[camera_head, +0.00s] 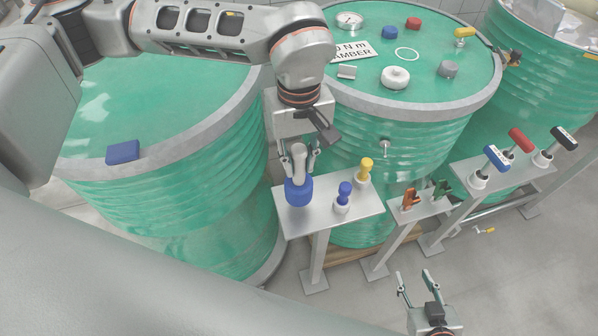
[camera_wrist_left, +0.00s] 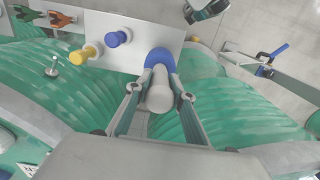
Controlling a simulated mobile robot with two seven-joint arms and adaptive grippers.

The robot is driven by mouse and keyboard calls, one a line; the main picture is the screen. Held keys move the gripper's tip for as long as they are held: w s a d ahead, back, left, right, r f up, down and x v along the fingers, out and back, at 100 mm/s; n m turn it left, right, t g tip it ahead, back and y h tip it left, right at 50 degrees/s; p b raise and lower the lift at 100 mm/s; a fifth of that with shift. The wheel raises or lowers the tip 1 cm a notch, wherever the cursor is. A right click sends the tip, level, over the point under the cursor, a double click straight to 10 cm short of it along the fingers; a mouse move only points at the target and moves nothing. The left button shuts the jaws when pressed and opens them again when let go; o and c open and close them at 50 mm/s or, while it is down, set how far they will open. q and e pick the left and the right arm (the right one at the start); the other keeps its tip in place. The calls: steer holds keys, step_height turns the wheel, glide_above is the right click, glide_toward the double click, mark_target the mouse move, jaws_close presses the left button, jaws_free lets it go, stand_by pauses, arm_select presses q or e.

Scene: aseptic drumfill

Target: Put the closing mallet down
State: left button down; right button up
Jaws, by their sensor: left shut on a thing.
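The closing mallet (camera_head: 298,190) has a blue head and a pale grey handle. It is upright at the left end of a small metal stand (camera_head: 325,222), its head at the stand's top; I cannot tell for sure whether it touches. My left gripper (camera_head: 299,160) is shut on its handle from above. In the left wrist view the handle (camera_wrist_left: 160,95) lies between the fingers of the left gripper (camera_wrist_left: 155,92), with the blue head (camera_wrist_left: 160,60) beyond. My right gripper (camera_head: 418,283) is open and empty above the floor at the lower right.
A blue knobbed tool (camera_head: 343,197) and a yellow one (camera_head: 364,170) stand on the same stand. Orange and green clips (camera_head: 410,199) and several T-handled tools (camera_head: 495,158) are on stands to the right. Green drums (camera_head: 400,125) stand close behind; a blue block (camera_head: 123,152) lies on the left drum.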

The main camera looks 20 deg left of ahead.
mark_target(299, 177)
arm_select(q)
steer(key=shift+f, duration=0.8)
step_height(299, 177, down, 3)
steer(key=shift+r, duration=0.1)
arm_select(e)
steer(key=shift+s+d+f, duration=0.1)
steer(key=shift+d+f, duration=0.1)
steer(key=shift+d, duration=0.15)
arm_select(q)
steer(key=shift+f, duration=0.25)
steer(key=shift+f, duration=0.1)
steer(key=c, duration=1.7)
jaws_free()
arm_select(e)
steer(key=shift+a, duration=0.25)
